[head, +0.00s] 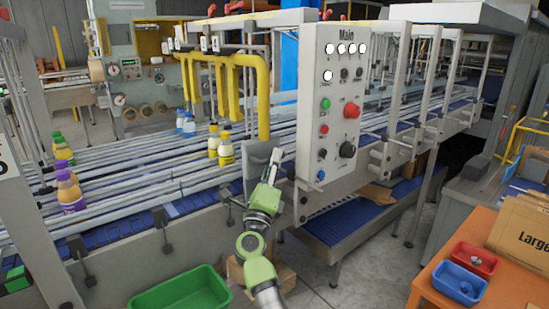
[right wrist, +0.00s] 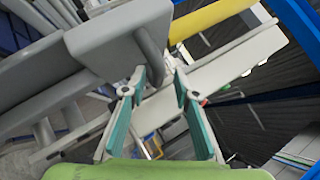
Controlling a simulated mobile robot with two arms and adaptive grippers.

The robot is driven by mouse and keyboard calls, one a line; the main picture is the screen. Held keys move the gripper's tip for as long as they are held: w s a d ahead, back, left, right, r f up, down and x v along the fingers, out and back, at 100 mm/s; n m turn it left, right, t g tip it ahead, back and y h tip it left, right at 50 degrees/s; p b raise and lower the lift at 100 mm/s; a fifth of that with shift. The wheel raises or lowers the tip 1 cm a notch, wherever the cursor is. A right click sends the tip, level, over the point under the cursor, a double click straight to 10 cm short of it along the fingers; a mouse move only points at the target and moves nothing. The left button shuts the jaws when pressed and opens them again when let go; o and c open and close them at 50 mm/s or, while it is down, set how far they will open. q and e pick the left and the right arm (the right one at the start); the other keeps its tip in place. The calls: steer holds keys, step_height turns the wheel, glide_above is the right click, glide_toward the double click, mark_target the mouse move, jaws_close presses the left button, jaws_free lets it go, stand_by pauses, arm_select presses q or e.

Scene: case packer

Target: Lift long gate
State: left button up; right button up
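A yellow tubular frame (head: 235,62) with several hanging legs spans the conveyor in the head view; it looks like the long gate, though I cannot be sure. A yellow bar also shows at the top of the right wrist view (right wrist: 208,20). A grey plate-like part (head: 259,154) sits by the foot of its nearest leg; it fills the upper left of the right wrist view (right wrist: 120,38). My right gripper (head: 273,165) is beside this plate. Its teal-padded fingers (right wrist: 160,88) are apart, with the plate's curved grey rod near their tips. My left gripper is not visible.
A control panel (head: 331,115) with buttons stands just right of my right gripper. Yellow-capped bottles (head: 225,150) and a purple bottle (head: 70,190) stand on the conveyor (head: 130,185). A green bin (head: 180,290) is below; an orange table (head: 480,245) with trays is at right.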

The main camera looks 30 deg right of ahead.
steer(key=v, duration=1)
steer(key=shift+r+t, duration=0.1)
steer(key=shift+t, duration=0.2)
